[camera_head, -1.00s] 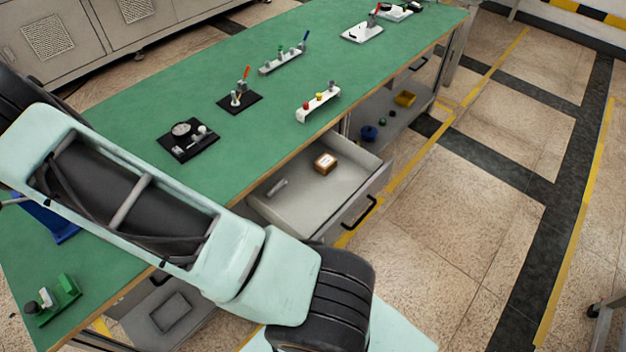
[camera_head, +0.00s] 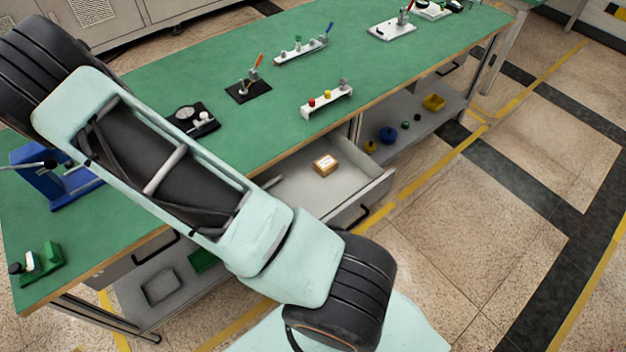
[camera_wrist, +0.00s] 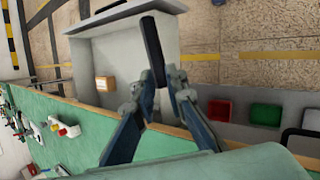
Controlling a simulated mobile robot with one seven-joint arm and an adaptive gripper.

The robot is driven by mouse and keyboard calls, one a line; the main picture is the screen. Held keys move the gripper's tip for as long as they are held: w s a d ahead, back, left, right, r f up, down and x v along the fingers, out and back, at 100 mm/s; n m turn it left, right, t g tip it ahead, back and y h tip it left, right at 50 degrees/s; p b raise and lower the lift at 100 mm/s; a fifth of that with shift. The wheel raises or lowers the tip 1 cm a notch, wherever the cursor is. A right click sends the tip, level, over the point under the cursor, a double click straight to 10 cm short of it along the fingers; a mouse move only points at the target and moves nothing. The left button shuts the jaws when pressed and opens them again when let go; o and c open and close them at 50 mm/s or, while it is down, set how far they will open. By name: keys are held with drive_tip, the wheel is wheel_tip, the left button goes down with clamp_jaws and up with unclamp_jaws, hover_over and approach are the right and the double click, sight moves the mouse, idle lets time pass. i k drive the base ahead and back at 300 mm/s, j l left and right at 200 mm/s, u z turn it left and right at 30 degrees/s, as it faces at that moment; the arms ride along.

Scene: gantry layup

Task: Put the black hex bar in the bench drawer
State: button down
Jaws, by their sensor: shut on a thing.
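The black hex bar (camera_wrist: 153,50) is held in my gripper (camera_wrist: 161,82) in the wrist view, its long end pointing away from the jaws. The bench drawer (camera_head: 374,194) stands pulled open under the green bench top in the head view, partly hidden by my arm. In the wrist view the open drawer (camera_wrist: 122,56) lies beyond and to the left of the jaws, and the bar overlaps its right part. I cannot tell the bar's height over it. My gripper is hidden in the head view.
A small tan box (camera_head: 325,165) lies in the drawer. The green bench top (camera_head: 240,135) carries several fixtures and a blue device (camera_head: 55,185). A shelf with small items is right of the drawer. Red (camera_wrist: 219,110) and green (camera_wrist: 265,114) bins show beside it in the wrist view.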

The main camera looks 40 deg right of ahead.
sight(304, 205)
drive_tip(key=k+l, duration=0.1)
drive_tip(key=l, duration=0.35)
drive_tip(key=k+l, duration=0.1)
drive_tip(key=l, duration=0.3)
drive_tip(key=k+l, duration=0.1)
drive_tip(key=l, duration=0.35)
drive_tip(key=k+l, duration=0.1)
drive_tip(key=l, duration=0.35)
